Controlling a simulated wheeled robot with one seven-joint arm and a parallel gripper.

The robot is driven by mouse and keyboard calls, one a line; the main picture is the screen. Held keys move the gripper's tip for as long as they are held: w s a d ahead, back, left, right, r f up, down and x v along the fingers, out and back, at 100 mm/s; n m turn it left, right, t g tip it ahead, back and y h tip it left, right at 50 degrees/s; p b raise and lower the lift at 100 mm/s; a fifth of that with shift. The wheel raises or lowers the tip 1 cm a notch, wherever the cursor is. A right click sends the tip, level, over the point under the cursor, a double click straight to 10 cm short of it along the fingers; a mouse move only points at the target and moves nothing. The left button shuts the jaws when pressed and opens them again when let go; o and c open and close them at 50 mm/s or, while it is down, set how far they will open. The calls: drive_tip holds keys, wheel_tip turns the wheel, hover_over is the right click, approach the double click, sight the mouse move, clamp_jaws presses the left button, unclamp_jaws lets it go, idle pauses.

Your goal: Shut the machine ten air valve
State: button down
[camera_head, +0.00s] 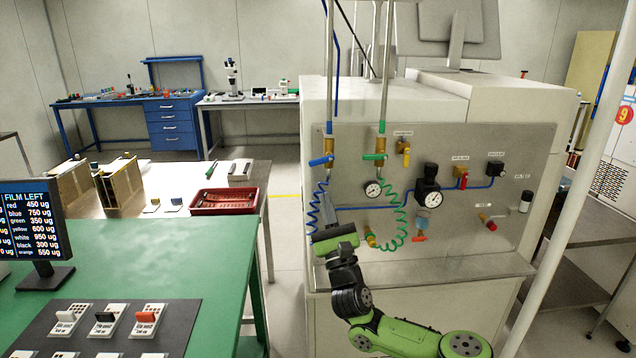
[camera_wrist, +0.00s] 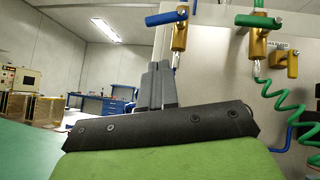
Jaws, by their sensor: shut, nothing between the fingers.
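A grey panel (camera_head: 450,135) on the machine front carries several valves. A brass valve with a blue lever (camera_head: 320,161) is at its upper left, the lever lying crosswise to the vertical pipe; this blue lever also shows in the wrist view (camera_wrist: 164,18). Right of it is a brass valve with a green lever (camera_head: 373,156), also crosswise, seen in the wrist view (camera_wrist: 258,21). A small yellow-handled valve (camera_head: 404,150) and a red-handled valve (camera_head: 463,180) are further right. The labels are too small to read. My gripper (camera_head: 325,197) is shut and empty, below the blue-lever valve, fingers up.
Blue and green coiled hoses (camera_head: 400,215) hang near my gripper. A pressure gauge (camera_head: 373,190) and black regulator (camera_head: 427,190) sit on the panel. A green table (camera_head: 180,255) with a monitor (camera_head: 35,230) stands left, with a red tray (camera_head: 225,202) behind. A pale post (camera_head: 570,200) rises at right.

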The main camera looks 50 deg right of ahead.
sight(321, 160)
drive_tip(key=r, duration=0.1)
drive_tip(key=w+r, duration=0.1)
drive_tip(key=r, duration=0.1)
drive_tip(key=w+r, duration=0.1)
drive_tip(key=r, duration=0.1)
drive_tip(key=shift+w+r, duration=0.1)
drive_tip(key=shift+r, duration=0.05)
